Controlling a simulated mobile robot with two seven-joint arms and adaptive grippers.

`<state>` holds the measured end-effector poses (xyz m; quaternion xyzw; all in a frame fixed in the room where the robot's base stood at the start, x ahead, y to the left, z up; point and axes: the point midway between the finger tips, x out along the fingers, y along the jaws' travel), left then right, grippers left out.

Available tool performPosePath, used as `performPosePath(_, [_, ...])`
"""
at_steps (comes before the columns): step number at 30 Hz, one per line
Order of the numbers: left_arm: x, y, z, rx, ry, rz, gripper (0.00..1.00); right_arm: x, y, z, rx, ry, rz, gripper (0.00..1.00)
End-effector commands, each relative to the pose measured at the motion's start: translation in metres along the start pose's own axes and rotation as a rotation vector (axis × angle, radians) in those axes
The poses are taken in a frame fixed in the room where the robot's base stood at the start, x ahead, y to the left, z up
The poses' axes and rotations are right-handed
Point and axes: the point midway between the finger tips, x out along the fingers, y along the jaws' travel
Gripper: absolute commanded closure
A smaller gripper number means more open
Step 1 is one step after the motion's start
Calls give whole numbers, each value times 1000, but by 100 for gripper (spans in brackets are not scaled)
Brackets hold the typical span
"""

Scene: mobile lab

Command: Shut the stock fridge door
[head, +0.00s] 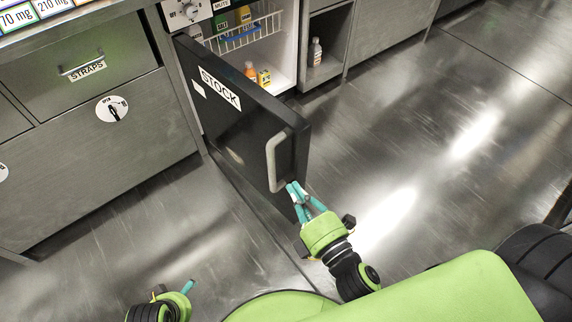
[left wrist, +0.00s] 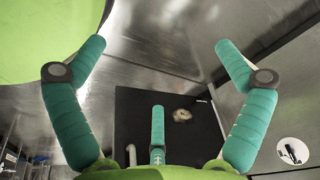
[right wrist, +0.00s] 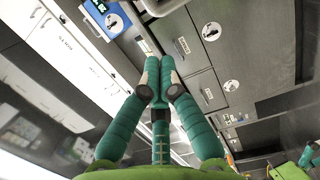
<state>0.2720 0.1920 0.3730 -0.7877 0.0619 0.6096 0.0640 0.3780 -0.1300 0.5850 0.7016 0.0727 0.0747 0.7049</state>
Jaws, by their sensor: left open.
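The stock fridge door (head: 235,110) is dark, labelled STOCK, and stands wide open, swung out toward me. Its pale handle (head: 273,160) is near the free edge. The lit fridge interior (head: 285,50) shows behind the door. My right gripper (head: 292,187) is at the door's free edge, just beside the handle's lower end. Its fingers are together with nothing visible between them in the right wrist view (right wrist: 158,75); I cannot tell whether they touch the door. My left gripper (head: 188,286) is low at the left, apart from the door. Its fingers are spread and empty in the left wrist view (left wrist: 160,75).
Bottles and boxes (head: 257,75) stand inside the fridge below a wire basket (head: 240,36). A drawer labelled STRAPS (head: 85,55) is left of the fridge. An open cubby with a bottle (head: 315,52) is to its right. The floor at right (head: 440,130) is clear.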

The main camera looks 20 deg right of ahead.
Motion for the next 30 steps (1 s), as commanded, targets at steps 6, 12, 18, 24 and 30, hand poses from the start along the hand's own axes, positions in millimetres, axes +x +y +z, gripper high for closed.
performPosePath(6, [2, 0, 1, 1, -2, 0, 0, 34, 3, 0, -2, 3, 5, 100])
performPosePath(12, [5, 0, 2, 1, -4, 0, 0, 77, 3, 0, 0, 2, 4, 100])
performPosePath(18, [7, 0, 2, 1, -2, 1, 0, 101, 1, 15, -4, 0, -2, 100])
performPosePath(24, [10, 0, 5, 2, -9, 1, 0, 106, 1, 35, 1, 1, -1, 100])
performPosePath(30, [11, 1, 5, 2, -6, 1, 0, 107, 0, 39, 4, 0, -1, 100])
